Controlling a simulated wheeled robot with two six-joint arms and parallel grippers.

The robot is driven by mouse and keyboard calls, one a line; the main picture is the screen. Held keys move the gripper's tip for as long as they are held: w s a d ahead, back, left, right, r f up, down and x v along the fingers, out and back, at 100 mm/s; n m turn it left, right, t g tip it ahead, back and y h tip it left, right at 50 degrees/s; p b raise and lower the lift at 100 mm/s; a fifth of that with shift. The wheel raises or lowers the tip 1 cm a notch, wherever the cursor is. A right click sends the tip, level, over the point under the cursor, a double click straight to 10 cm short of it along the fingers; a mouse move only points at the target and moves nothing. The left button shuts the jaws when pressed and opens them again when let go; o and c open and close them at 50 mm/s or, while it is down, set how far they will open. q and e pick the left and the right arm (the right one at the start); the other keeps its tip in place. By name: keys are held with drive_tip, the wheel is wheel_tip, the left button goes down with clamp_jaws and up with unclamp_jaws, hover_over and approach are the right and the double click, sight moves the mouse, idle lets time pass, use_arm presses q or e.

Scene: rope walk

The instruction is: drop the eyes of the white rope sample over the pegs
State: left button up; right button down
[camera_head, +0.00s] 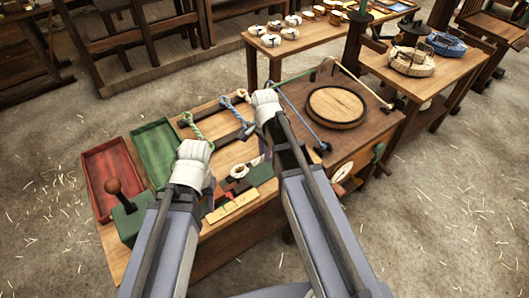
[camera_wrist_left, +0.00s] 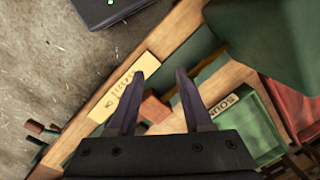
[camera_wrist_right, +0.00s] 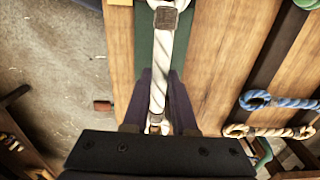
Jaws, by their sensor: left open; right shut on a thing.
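The white rope sample (camera_wrist_right: 164,50) is between the fingers of my right gripper (camera_wrist_right: 161,76) in the right wrist view. My right gripper is shut on it. The rope runs up the picture from the fingers over a dark green strip, and a grey-brown band (camera_wrist_right: 165,18) wraps it near the top edge. A small loop of it seems to show below the fingers. My left gripper (camera_wrist_left: 160,82) is open and empty above the bench, its fingers apart over a small brown block (camera_wrist_left: 154,109). In the head view my arms hide both fingertips. I cannot make out the pegs clearly.
Blue (camera_wrist_right: 275,101) and tan (camera_wrist_right: 268,131) rope eyes lie by dark bars at right in the right wrist view.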

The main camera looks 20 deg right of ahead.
use_arm(q)
drive_tip(key=shift+f+b, duration=1.6)
drive_tip(key=shift+f, duration=0.25)
use_arm(e)
drive_tip(key=shift+f, duration=1.8)
use_arm(q)
drive_tip(key=shift+f+b, duration=0.35)
drive_tip(key=shift+b, duration=0.05)
use_arm(e)
drive_tip(key=shift+f, duration=0.4)
drive_tip(key=c, duration=0.6)
unclamp_jaws()
drive_tip(key=shift+c, duration=0.2)
drive_tip(key=shift+r, duration=0.1)
use_arm(q)
wheel_tip(320, 180, up, 7)
drive_tip(key=p, duration=0.7)
use_arm(e)
wheel_tip(320, 180, up, 7)
drive_tip(key=shift+f, duration=0.1)
use_arm(q)
drive_tip(key=shift+r, duration=0.1)
wheel_tip(320, 180, up, 8)
drive_tip(key=p, duration=0.8)
drive_tip(key=shift+f, duration=0.2)
use_arm(e)
wheel_tip(320, 180, up, 8)
